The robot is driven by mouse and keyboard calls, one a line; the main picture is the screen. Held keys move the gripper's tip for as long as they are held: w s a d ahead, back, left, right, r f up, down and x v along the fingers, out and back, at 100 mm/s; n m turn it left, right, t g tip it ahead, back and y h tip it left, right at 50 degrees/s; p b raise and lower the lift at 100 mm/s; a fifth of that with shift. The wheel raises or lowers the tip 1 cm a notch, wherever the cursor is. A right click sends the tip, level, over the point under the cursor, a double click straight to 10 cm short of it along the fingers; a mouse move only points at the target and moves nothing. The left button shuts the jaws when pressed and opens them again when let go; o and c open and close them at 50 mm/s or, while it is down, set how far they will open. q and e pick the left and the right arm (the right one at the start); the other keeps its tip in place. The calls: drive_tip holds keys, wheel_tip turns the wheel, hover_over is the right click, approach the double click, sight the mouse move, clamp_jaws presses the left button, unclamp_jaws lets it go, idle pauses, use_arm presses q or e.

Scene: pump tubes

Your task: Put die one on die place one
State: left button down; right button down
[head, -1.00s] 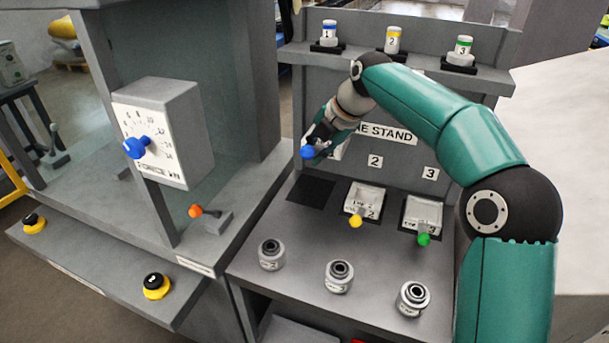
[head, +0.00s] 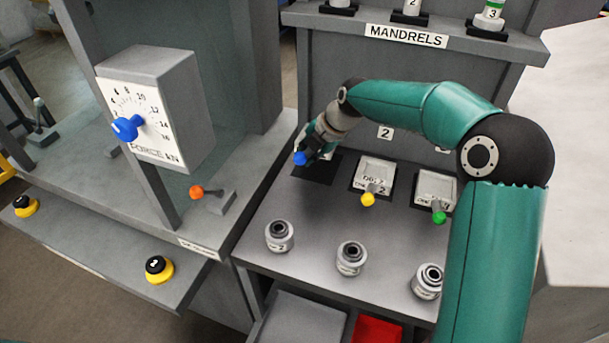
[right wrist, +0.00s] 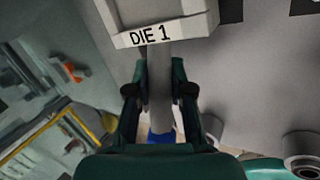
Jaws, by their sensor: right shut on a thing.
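Die one is a pale block marked "DIE 1" with a grey handle and a blue knob (head: 300,158). In the right wrist view its labelled block (right wrist: 150,37) is upper middle. My right gripper (right wrist: 161,85) is shut on the handle, between block and knob; in the head view the gripper (head: 314,147) hides most of the die. Die place one is the dark square pad (head: 315,177) at the left of the bench. The die is at or just above this pad; I cannot tell whether it touches. My left gripper is not in view.
To the right, die two (head: 375,175) with a yellow knob and die three (head: 435,191) with a green knob sit on dark pads. Several grey round parts (head: 351,258) stand along the bench front. A force box (head: 155,110) and an orange-knobbed lever (head: 205,195) stand left.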

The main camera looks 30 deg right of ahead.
drive_tip(key=shift+f, duration=3.4)
drive_tip(key=c, duration=1)
unclamp_jaws()
drive_tip(key=shift+s+f, duration=0.1)
drive_tip(key=shift+c, duration=0.2)
drive_tip(key=b+v, duration=0.1)
drive_tip(key=v, duration=1.1)
